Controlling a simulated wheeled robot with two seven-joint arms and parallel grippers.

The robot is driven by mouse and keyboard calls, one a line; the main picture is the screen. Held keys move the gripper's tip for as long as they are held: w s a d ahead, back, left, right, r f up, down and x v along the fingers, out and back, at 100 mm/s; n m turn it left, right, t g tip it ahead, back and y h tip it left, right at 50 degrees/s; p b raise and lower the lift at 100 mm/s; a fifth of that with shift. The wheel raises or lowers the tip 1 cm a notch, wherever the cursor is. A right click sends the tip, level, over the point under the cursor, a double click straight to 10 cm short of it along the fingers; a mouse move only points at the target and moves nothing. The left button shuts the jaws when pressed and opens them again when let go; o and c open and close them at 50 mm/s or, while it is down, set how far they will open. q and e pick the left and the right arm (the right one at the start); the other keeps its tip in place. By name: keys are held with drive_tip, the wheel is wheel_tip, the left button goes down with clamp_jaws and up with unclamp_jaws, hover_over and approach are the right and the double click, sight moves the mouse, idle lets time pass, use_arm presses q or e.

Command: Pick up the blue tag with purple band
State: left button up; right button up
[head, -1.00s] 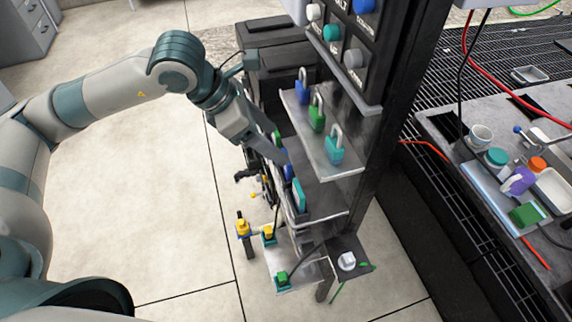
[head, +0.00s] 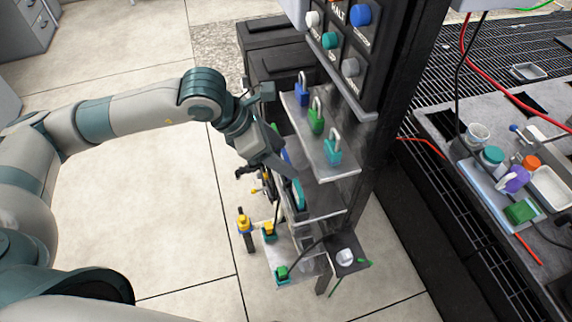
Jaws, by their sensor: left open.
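My left gripper (head: 282,168) reaches down from the left beside the dark stand, next to the tag holder (head: 322,208) under the padlock shelf. Its jaws are open, and I see nothing held in them. A blue tag (head: 286,157) shows as a thin strip right by the gripper, mostly hidden by it. I cannot make out a purple band on it. A teal tag (head: 299,194) stands in the holder just below the fingers. Whether the fingers touch either tag I cannot tell. My right gripper is out of view.
A shelf (head: 338,172) with blue (head: 302,95), green (head: 316,122) and teal (head: 333,152) padlocks juts out just right of the gripper. A button panel (head: 340,40) is above. Low plates with yellow and green connectors (head: 282,273) are below. Open floor lies left.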

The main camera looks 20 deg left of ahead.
use_arm(q)
drive_tip(key=c, duration=1.4)
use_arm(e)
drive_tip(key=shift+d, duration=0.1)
use_arm(q)
drive_tip(key=shift+r, duration=0.1)
